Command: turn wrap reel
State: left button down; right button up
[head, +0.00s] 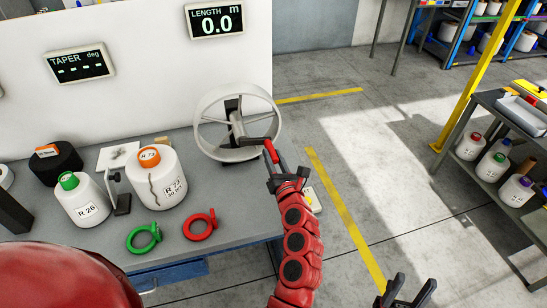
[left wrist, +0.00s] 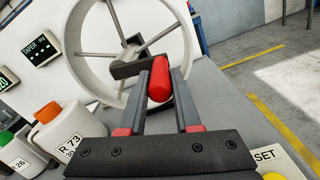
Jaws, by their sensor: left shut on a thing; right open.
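The wrap reel (head: 204,138) is a pale grey spoked wheel on a dark stand at the back right of the grey bench. Its dark crank arm ends in a red handle (head: 270,150). My left gripper (head: 273,162) is shut on this handle, and in the left wrist view the red handle (left wrist: 160,80) sits between the two fingers. A length display (head: 216,20) above the reel reads 0.0 m. My right gripper (head: 404,291) is open and empty at the bottom right, over the floor, away from the bench.
White bobbins R 73 (head: 157,185) and R 26 (head: 86,203) stand left of the reel. A green ring (head: 144,238) and a red ring (head: 200,225) lie in front. A taper display (head: 79,64) shows dashes. A shelf (head: 510,105) with bobbins stands far right; the floor between is clear.

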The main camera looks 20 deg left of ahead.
pick_arm(q)
jog(key=shift+s+a+f+m, duration=0.1)
jog(key=shift+a+f+m, duration=0.1)
jog(key=shift+f+m, duration=0.6)
jog(key=s+a+f+m+p, duration=0.1)
jog(key=s+a+m+p, duration=0.2)
jog(key=m, duration=0.7)
jog(key=s+a+f+m+p, duration=0.2)
jog(key=a+m, duration=0.3)
jog(key=m, duration=0.5)
jog(key=shift+s+a+f+m+p, duration=0.15)
jog(key=shift+s+f+m+p, duration=0.2)
jog(key=shift+p, duration=0.45)
jog(key=c, duration=0.6)
grip_release()
jog(key=shift+r, duration=0.15)
jog(key=shift+s, duration=0.1)
